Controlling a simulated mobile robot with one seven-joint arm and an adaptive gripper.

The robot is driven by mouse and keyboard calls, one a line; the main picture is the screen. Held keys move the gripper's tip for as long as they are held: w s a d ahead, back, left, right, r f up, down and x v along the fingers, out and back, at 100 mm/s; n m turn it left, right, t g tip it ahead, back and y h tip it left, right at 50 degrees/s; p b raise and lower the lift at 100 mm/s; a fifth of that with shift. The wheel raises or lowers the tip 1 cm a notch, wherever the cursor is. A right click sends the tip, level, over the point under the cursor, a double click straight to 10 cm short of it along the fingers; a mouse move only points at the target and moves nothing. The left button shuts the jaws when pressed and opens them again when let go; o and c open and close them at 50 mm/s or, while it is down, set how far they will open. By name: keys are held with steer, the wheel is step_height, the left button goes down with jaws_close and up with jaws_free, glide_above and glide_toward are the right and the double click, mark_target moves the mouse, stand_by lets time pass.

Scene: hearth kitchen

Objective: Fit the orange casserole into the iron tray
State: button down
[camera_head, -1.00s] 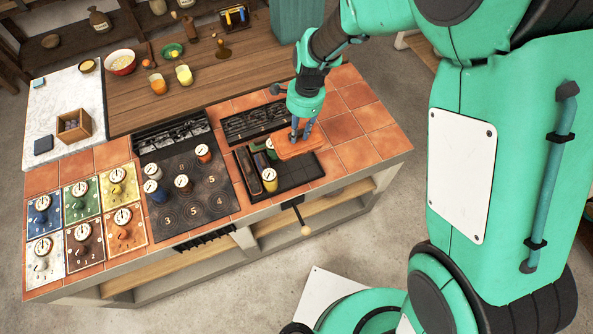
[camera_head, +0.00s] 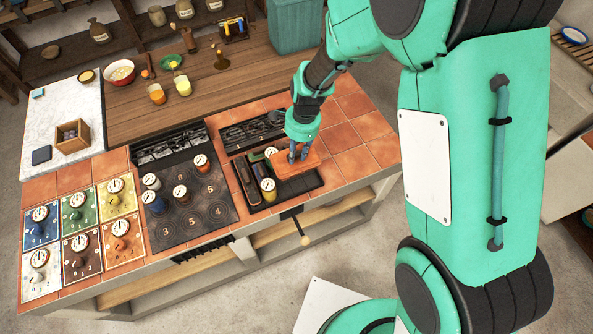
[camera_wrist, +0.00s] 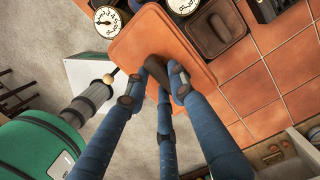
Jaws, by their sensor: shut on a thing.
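The orange casserole (camera_head: 296,163) is a flat rectangular block with rounded corners and a dark handle on top. My gripper (camera_head: 299,153) is shut on that handle from above. In the wrist view the casserole (camera_wrist: 140,45) fills the upper middle, with my gripper's fingers (camera_wrist: 157,80) on either side of the handle. The iron tray (camera_head: 296,191) is black and low, on the counter's right half. The casserole is over its right part; its underside is hidden, so I cannot tell whether it touches the tray.
The tray's left part holds a long dark brown dish (camera_head: 246,182), a yellow canister (camera_head: 268,189) and a white-topped canister (camera_head: 270,152). A black hob (camera_head: 185,195) with several canisters is to the left. Bare orange tiles (camera_head: 352,135) lie right of the tray.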

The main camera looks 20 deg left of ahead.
mark_target(296, 164)
step_height(296, 164, down, 7)
steer(key=shift+f, duration=0.1)
stand_by(0.5)
steer(key=shift+f+b, duration=0.4)
steer(key=shift+f, duration=1.7)
steer(key=shift+f, duration=0.1)
steer(key=c, duration=1.5)
jaws_free()
steer(key=shift+o, duration=0.2)
steer(key=shift+w+d+r+p, duration=0.15)
steer(key=shift+r, duration=1.85)
steer(key=shift+w+d+r+p, duration=0.15)
steer(key=shift+w+d+r, duration=0.05)
steer(key=shift+r, duration=1.85)
steer(key=shift+w+d+r+p, duration=0.15)
steer(key=shift+r, duration=1.85)
